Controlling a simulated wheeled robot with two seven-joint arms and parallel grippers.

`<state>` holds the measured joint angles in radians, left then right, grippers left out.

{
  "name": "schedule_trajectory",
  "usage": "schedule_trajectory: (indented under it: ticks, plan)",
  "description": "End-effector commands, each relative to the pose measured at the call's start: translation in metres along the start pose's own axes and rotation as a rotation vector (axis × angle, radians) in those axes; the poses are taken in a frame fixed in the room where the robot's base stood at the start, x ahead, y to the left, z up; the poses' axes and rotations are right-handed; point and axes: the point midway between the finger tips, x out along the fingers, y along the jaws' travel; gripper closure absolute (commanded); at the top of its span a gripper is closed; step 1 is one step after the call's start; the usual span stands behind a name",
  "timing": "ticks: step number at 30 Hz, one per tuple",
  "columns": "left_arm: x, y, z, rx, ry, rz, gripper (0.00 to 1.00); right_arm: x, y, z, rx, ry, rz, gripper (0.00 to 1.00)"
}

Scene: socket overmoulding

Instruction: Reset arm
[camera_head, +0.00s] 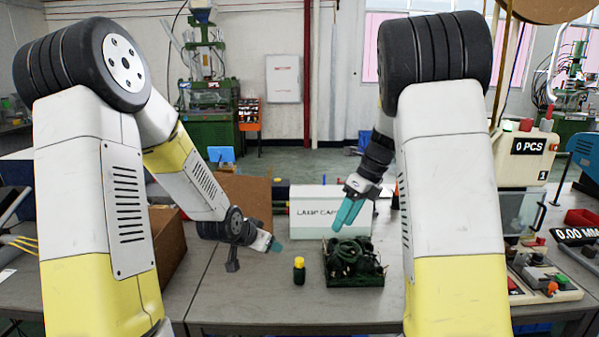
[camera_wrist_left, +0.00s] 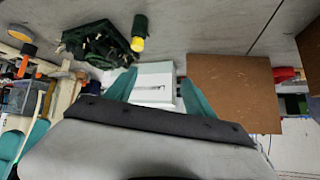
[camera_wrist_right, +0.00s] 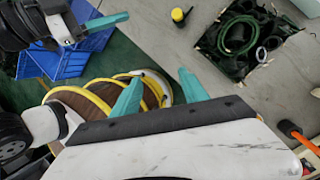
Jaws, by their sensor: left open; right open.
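My right gripper (camera_head: 348,212) hangs in the air above and behind a dark green crate (camera_head: 338,281) of coiled green parts, its teal fingers pointing down. In the right wrist view the right gripper's fingers (camera_wrist_right: 160,80) are apart with nothing between them. My left gripper (camera_head: 275,246) is lower, left of the crate and behind a small dark bottle with a yellow cap (camera_head: 299,272). In the left wrist view the left gripper's fingers (camera_wrist_left: 158,84) are spread and empty, with a white box (camera_wrist_left: 152,88) beyond them.
A white box labelled lamp cap (camera_head: 312,222) stands behind the crate. Cardboard boxes (camera_head: 245,195) stand at left. The grey table's front middle is clear.

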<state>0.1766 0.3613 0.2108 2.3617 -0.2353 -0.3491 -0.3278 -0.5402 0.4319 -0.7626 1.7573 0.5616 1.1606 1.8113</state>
Motion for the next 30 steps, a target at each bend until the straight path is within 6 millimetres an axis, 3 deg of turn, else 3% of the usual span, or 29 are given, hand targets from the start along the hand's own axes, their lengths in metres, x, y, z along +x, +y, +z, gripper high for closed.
schedule_trajectory:
  ticks: [1, 8, 14, 18, 24, 30]
  plan:
    - [-0.022, -0.005, -0.009, -0.005, -0.014, -0.02, 0.38, -0.014, 0.013, -0.009, -0.116, -0.035, 0.001, 0.48]
    - [-0.116, -0.008, -0.02, -0.101, -0.112, -0.076, 0.38, -0.058, 0.074, -0.045, -0.764, -0.103, -0.088, 0.48]
    - [-0.2, 0.006, -0.013, -0.223, -0.17, -0.094, 0.38, -0.086, 0.128, -0.079, -1.363, -0.042, -0.256, 0.48]
    - [-0.256, 0.023, 0.001, -0.315, -0.199, -0.082, 0.38, -0.096, 0.161, -0.104, -1.77, 0.105, -0.384, 0.48]
    - [-0.308, 0.048, 0.024, -0.414, -0.232, -0.044, 0.38, -0.099, 0.189, -0.13, -2.181, 0.373, -0.482, 0.48]
    - [-0.326, 0.059, 0.035, -0.447, -0.249, -0.024, 0.38, -0.099, 0.196, -0.139, -2.326, 0.502, -0.495, 0.48]
